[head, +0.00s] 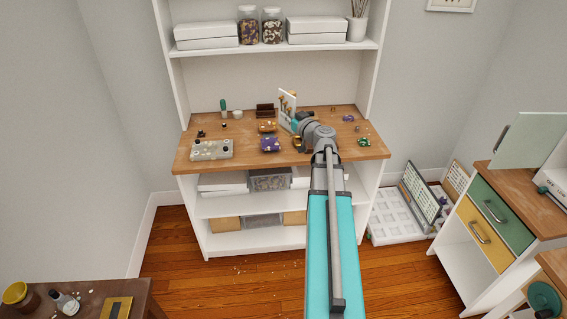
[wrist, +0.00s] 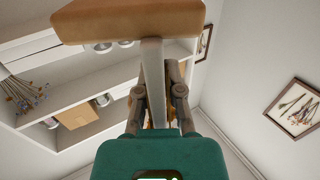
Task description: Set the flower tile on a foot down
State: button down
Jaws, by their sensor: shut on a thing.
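The flower tile is a thin white upright panel (head: 286,104) with golden shapes showing in front of it, above the wooden worktop. In the wrist view it appears edge-on as a pale strip (wrist: 153,75), ending in a wide wood-coloured foot (wrist: 130,22). My gripper (head: 296,122) is shut on the tile, with a finger on each side of the strip in the wrist view (wrist: 160,95). The foot's underside is hidden in the head view, so I cannot tell whether it touches the worktop.
The worktop (head: 225,167) carries a pale pitted block (head: 211,150) at the left, a purple piece (head: 270,145), a yellowish piece (head: 267,127) and a dark brown holder (head: 265,110). Small coloured items lie at the right, including a green one (head: 364,141). Shelf sides flank the back.

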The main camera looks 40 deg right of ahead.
notch_tip(320, 180, down, 26)
jog(key=w+d+m+g+h+b, duration=0.1)
jog(key=m+h+b, duration=0.4)
jog(key=b, duration=2)
jog(key=w+g+h, duration=0.1)
jog(key=h, duration=0.2)
jog(key=shift+d+m+g+h, duration=0.3)
jog(key=shift+d+m+h, duration=0.1)
jog(key=shift+w, duration=0.1)
jog(key=x, duration=1.4)
jog(key=shift+w+d, duration=0.1)
jog(key=x, duration=0.3)
jog(key=shift+w+d, duration=0.3)
jog(key=shift+w, duration=0.05)
jog(key=shift+f, duration=0.1)
jog(key=shift+f, duration=0.1)
